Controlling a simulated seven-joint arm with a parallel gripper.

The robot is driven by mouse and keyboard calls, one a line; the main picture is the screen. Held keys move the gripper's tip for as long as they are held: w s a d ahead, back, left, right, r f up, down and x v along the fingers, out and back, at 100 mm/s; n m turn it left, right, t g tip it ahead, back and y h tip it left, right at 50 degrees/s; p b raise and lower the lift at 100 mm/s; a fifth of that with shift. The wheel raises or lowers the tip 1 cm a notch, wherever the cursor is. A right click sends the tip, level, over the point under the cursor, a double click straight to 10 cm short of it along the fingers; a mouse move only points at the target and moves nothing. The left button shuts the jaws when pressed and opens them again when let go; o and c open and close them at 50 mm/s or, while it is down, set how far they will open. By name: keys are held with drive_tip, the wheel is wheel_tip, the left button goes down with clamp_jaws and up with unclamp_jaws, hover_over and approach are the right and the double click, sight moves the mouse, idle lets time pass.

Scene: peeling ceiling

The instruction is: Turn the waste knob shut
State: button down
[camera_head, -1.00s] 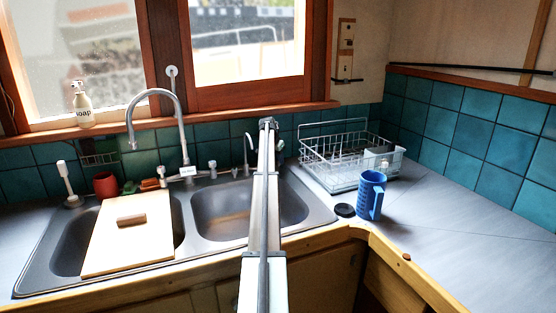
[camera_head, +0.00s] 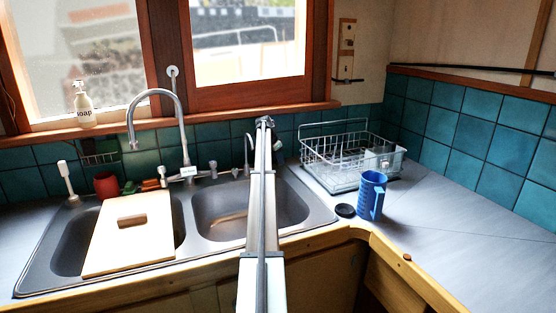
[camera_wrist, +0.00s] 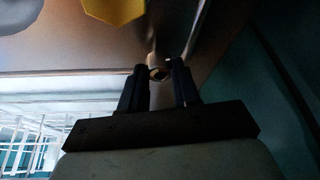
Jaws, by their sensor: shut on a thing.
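My gripper (camera_wrist: 158,80) shows in the wrist view with its two dark fingers apart. A small metallic piece (camera_wrist: 158,73), which I take to be the waste knob, sits between the fingertips, and the gripper is shut on it. The piece is dim and partly covered, so its turned angle cannot be told. In the head view my arm reaches over the right sink bowl (camera_head: 225,208) toward the back of the sink. There it hides the gripper and the knob.
A wire dish rack (camera_head: 335,160) stands right of the sink. A blue mug (camera_head: 371,195) and a black lid (camera_head: 345,211) are in front of it. A tall curved faucet (camera_head: 155,92) rises behind the left bowl, which a cutting board (camera_head: 130,240) partly covers.

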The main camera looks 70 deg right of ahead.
drive_tip(key=c, duration=0.8)
unclamp_jaws()
wheel_tip(320, 180, up, 10)
drive_tip(key=shift+f, duration=0.1)
idle(0.4)
